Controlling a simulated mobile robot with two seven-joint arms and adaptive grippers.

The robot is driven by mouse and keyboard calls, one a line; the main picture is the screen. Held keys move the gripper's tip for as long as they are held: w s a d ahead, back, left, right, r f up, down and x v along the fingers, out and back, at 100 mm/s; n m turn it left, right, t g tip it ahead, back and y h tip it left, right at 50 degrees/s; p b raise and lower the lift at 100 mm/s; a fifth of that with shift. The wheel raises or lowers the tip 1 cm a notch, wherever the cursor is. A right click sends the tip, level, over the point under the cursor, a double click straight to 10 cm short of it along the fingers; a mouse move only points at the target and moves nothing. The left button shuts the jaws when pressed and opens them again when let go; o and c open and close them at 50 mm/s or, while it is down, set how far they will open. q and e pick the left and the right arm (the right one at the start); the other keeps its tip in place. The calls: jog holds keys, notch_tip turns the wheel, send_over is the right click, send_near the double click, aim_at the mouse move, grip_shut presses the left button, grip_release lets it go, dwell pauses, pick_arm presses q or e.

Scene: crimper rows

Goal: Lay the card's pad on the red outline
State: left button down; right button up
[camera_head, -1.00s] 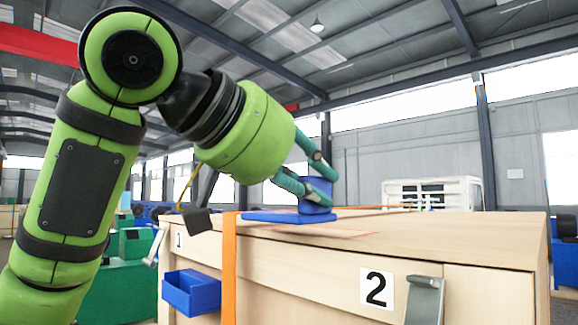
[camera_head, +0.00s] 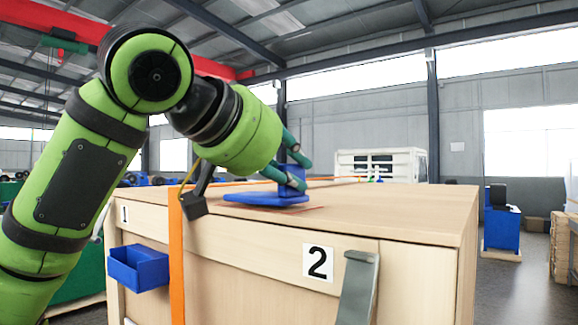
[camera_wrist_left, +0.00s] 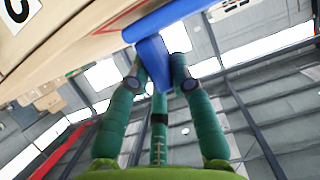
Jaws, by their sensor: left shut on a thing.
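The card is a blue piece with a flat pad (camera_head: 262,199) and an upright blue grip block (camera_head: 294,171). My left gripper (camera_head: 296,172) is shut on the block and holds the pad flat, low over the wooden top (camera_head: 400,200). Whether the pad touches the top, I cannot tell. Part of the red outline (camera_head: 312,208) shows on the wood just right of and in front of the pad; the rest is hidden. In the left wrist view, the block (camera_wrist_left: 153,62) sits between both fingers, with the pad (camera_wrist_left: 180,17) beyond it. My right gripper is not in view.
An orange strap (camera_head: 176,250) runs over the wooden unit, left of the pad. A blue bin (camera_head: 138,268) hangs on its front, near label 1. Label 2 (camera_head: 317,263) and a grey handle (camera_head: 358,290) are on the front. The top's right side is clear.

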pick_arm(q)
jog(key=shift+f+b, duration=0.35)
jog(key=shift+f, duration=0.05)
jog(key=c, duration=1)
grip_release()
jog(key=shift+r, duration=0.1)
jog(key=v, duration=1.2)
